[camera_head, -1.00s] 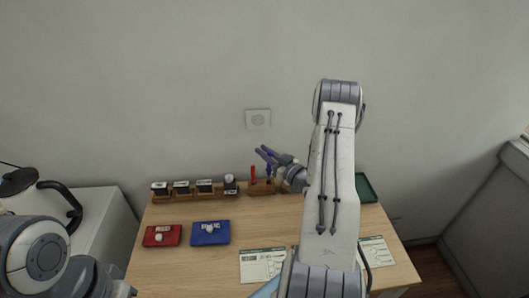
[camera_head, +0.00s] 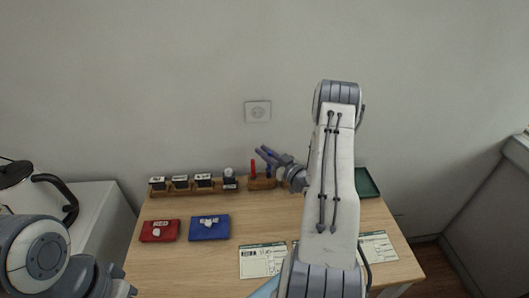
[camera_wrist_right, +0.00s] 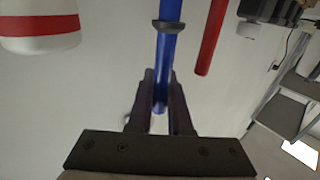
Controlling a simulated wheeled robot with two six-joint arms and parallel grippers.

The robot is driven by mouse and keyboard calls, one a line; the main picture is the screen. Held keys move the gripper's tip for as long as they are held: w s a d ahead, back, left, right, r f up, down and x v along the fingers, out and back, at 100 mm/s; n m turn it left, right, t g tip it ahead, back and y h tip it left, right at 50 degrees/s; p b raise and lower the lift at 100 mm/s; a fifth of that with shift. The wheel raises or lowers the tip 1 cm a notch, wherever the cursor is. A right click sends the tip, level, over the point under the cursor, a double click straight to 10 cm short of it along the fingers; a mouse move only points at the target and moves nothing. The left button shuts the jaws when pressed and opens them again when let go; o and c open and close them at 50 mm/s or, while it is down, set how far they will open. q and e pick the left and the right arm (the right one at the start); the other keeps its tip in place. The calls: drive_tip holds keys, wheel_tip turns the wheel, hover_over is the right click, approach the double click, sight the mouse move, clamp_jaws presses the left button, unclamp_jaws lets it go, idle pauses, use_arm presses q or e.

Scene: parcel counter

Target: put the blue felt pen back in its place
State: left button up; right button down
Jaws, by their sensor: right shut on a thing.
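The blue felt pen (camera_wrist_right: 168,45) runs between the fingers of my right gripper (camera_wrist_right: 160,78) in the wrist view, with a dark ring around it further out. In the head view the right gripper (camera_head: 266,154) is over the wooden pen stand (camera_head: 262,184), and a bit of the blue pen (camera_head: 268,168) shows below the fingers. I cannot tell whether the pen's lower end is in the stand. A red pen (camera_head: 253,168) stands upright at the stand's left; it also shows in the wrist view (camera_wrist_right: 211,38).
A rack of stamps (camera_head: 195,190) stands left of the pen stand. Red (camera_head: 160,231) and blue (camera_head: 209,228) pads lie in front, with printed forms (camera_head: 263,261) nearer. A red-banded white bottle (camera_wrist_right: 40,22) is close by. A green tray (camera_head: 367,183) is at right.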

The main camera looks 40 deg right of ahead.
drive_tip(key=shift+f+b, duration=1.05)
drive_tip(key=shift+f, duration=0.25)
drive_tip(key=c, duration=1)
unclamp_jaws()
drive_tip(key=shift+c, duration=0.2)
drive_tip(key=shift+s, duration=0.1)
drive_tip(key=shift+s+d, duration=0.2)
drive_tip(key=shift+s, duration=2.3)
drive_tip(key=o, duration=0.6)
drive_tip(key=shift+c, duration=0.2)
